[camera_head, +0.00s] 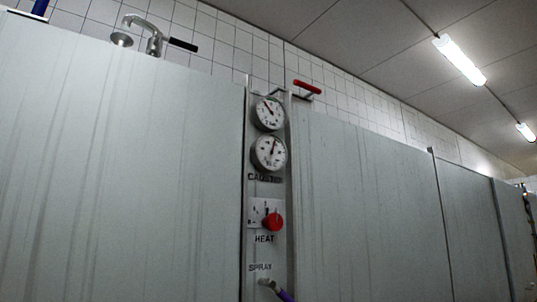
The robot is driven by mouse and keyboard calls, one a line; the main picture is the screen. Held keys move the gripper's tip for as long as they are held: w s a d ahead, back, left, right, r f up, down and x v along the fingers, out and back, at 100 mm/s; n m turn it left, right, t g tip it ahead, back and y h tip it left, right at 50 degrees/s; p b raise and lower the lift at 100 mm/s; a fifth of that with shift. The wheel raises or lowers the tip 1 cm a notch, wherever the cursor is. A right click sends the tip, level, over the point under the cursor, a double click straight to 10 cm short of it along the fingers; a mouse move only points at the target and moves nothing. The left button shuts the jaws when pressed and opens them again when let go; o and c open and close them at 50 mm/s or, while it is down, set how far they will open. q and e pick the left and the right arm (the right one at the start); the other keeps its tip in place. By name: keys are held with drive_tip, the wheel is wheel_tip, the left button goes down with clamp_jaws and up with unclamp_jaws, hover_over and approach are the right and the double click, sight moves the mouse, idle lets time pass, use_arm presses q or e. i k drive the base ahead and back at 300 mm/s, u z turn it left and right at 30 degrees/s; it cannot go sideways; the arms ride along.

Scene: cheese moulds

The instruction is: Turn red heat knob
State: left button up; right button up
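The red heat knob (273,222) sits on a small light plate (257,212) on a narrow vertical panel between two large grey panels. The word HEAT (264,239) is printed just below it. The knob is round, and its exact turn position is too small to tell. Neither of my grippers shows in the head view.
Two round gauges (269,152) are above the knob. A SPRAY label (260,268) and a fitting with a purple hose (286,296) are below. A red handle (307,87) and a metal tap (146,32) stand higher up. The space before the knob looks clear.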

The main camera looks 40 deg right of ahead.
sight(273, 222)
drive_tip(key=k, duration=1.3)
drive_tip(key=z, duration=0.7)
drive_tip(key=i, duration=1.25)
drive_tip(key=u, duration=0.6)
